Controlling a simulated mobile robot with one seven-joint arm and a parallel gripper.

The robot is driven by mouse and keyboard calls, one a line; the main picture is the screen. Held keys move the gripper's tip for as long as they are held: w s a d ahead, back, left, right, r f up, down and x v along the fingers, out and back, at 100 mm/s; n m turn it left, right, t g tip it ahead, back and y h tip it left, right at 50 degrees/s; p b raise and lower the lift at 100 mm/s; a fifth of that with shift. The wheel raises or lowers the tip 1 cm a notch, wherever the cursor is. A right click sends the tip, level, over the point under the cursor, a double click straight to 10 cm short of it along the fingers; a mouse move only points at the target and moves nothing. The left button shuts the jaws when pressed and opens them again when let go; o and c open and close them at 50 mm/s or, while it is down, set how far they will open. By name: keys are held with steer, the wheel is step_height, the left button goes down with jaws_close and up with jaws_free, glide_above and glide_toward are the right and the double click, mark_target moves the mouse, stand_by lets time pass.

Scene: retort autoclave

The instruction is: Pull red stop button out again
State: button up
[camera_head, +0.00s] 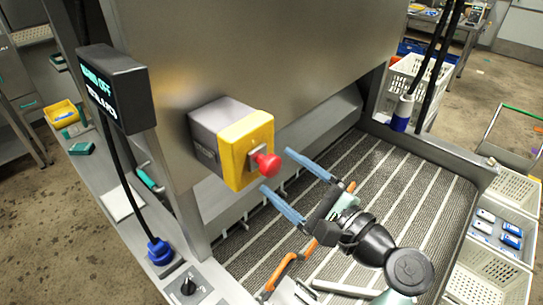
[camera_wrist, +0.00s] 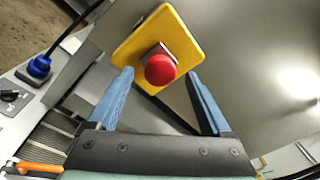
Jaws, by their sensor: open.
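The red stop button (camera_head: 267,164) sticks out from the yellow face (camera_head: 238,151) of a grey box on the steel panel. In the wrist view the red button (camera_wrist: 160,69) sits on the yellow plate (camera_wrist: 187,48), ahead of the fingertips and between their lines. My gripper (camera_head: 287,174) is open, with its two blue fingers pointing at the button from the right. The fingers look apart from the button and hold nothing. In the wrist view the gripper (camera_wrist: 160,80) also shows a wide gap between its fingers.
A black display box (camera_head: 115,88) stands on a post at the left. A blue connector (camera_head: 160,251) and a black knob (camera_head: 188,286) are on the ledge below. An orange-handled tool (camera_head: 283,270) lies under my arm. White baskets (camera_head: 487,277) stand at the right.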

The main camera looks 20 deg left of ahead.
mark_target(275, 169)
steer(key=shift+p+x, duration=0.4)
steer(key=shift+x, duration=1.5)
jaws_close()
steer(key=shift+d, duration=0.1)
